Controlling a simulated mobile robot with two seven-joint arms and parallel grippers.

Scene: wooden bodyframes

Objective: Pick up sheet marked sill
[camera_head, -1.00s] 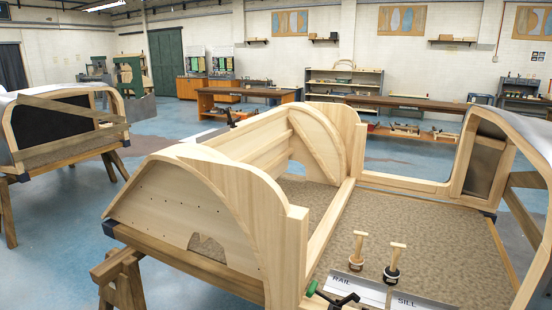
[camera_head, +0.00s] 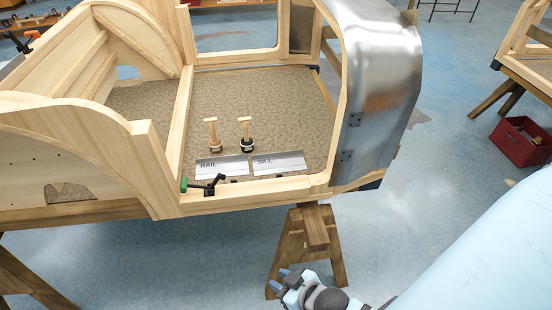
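The sheet marked SILL (camera_head: 279,164) is a light grey plate lying on the brown floor of the wooden bodyframe (camera_head: 250,189), close to its near edge. The sheet marked RAIL (camera_head: 222,167) lies directly to its left. My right gripper (camera_head: 284,276) is at the bottom of the view, low in front of the frame and near a trestle leg, well apart from the sheets. Its blue-tipped fingers look small, and I cannot tell whether they are open. My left gripper is not in view.
Two wooden-handled tools (camera_head: 245,134) stand behind the sheets. A green-handled black clamp (camera_head: 204,185) sits on the near rail, left of RAIL. A curved metal panel (camera_head: 375,80) rises at the right. A trestle (camera_head: 309,245) supports the frame. A red toolbox (camera_head: 521,141) is on the floor.

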